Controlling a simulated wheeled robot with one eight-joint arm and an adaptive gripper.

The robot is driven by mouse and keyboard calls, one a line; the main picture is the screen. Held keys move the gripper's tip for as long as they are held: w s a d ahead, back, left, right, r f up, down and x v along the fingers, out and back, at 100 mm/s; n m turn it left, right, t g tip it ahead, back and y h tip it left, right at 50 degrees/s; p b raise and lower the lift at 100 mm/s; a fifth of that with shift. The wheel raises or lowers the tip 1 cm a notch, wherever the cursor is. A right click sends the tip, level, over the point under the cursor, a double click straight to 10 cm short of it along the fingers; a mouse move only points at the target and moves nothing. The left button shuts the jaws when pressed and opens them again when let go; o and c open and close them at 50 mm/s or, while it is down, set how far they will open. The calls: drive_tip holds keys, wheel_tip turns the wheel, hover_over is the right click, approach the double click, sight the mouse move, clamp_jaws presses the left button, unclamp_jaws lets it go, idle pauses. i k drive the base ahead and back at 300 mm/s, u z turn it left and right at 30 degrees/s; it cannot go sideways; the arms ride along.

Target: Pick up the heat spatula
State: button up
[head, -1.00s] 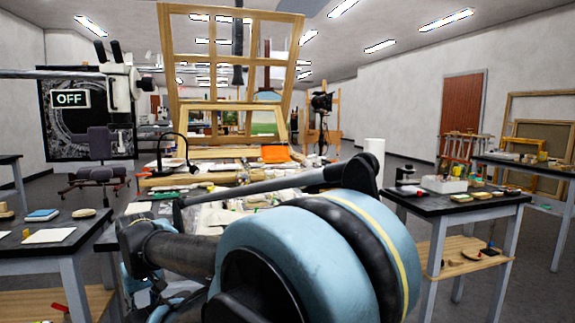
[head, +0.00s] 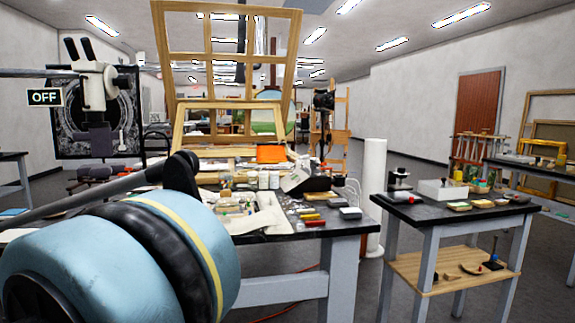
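I cannot pick out the heat spatula for certain; the tools on the cluttered black worktable (head: 290,236) are too small to tell apart. Near the table's right front corner lie several small items, among them a red and yellow handled group (head: 310,217) and a dark grey block (head: 350,213). My own blue and black arm fills the lower left and hides the left part of the table. My gripper is not in view.
A side table (head: 455,215) with a white box and small blocks stands at right, with a wooden lower shelf. A white roll (head: 373,180) stands between the tables. Wooden frames (head: 228,60) rise behind the worktable.

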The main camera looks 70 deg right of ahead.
sight(314, 163)
drive_tip(key=k, duration=2.4)
drive_tip(key=z, duration=2)
drive_tip(key=i, duration=1.35)
drive_tip(key=u, duration=0.05)
